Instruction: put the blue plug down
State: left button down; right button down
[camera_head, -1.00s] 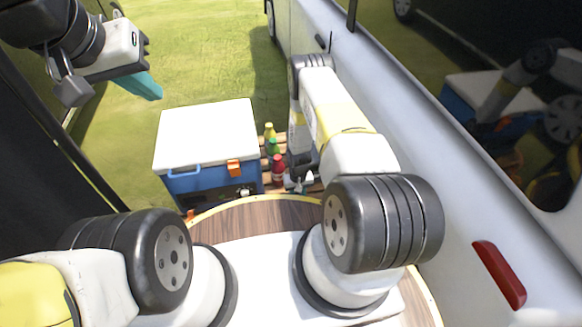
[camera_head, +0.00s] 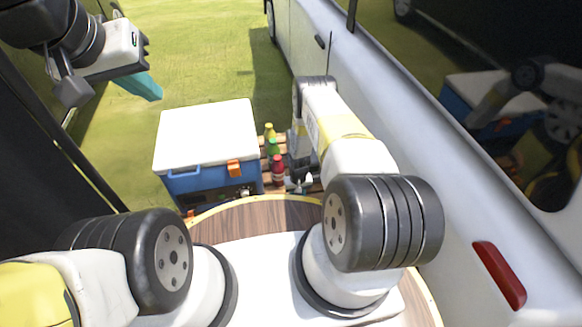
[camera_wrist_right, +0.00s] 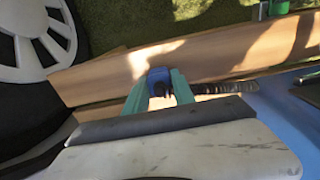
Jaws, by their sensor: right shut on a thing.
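The blue plug (camera_wrist_right: 158,76) shows in the right wrist view, between the teal fingers of my right gripper (camera_wrist_right: 160,88). The gripper is shut on it. A dark coiled cable (camera_wrist_right: 225,87) runs from beside the plug to the right. The plug is over wooden slats; I cannot tell whether it touches them. In the head view my right arm hides most of this gripper and the plug. My left gripper (camera_head: 143,86) is at the upper left of the head view, over the grass and away from the plug. I cannot tell its finger gap.
A blue cooler with a white lid (camera_head: 207,135) stands left of the wooden pallet (camera_wrist_right: 215,55). Several bottles (camera_head: 273,152) stand between the cooler and my right arm. A white van (camera_head: 400,130) closes off the right side. A wheel (camera_wrist_right: 40,45) is left of the slats.

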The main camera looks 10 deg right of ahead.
jog(key=shift+f, duration=0.3)
jog(key=c, duration=1.1)
grip_release()
jog(key=shift+o, duration=0.2)
notch_tip(320, 180, up, 52)
jog(key=w+t, duration=0.2)
jog(key=t, duration=0.1)
jog(key=s+a+r+t+y, duration=0.1)
jog(key=s+r, duration=0.4)
jog(key=r, duration=0.3)
jog(key=s+r+t+y, duration=0.1)
jog(key=s+r, duration=0.5)
jog(key=r, duration=0.1)
jog(key=s+r, duration=0.3)
jog(key=s, duration=0.4)
jog(key=s+a+r+t, duration=0.1)
jog(key=s+r, duration=0.2)
jog(key=s, duration=0.5)
jog(key=shift+r, duration=0.4)
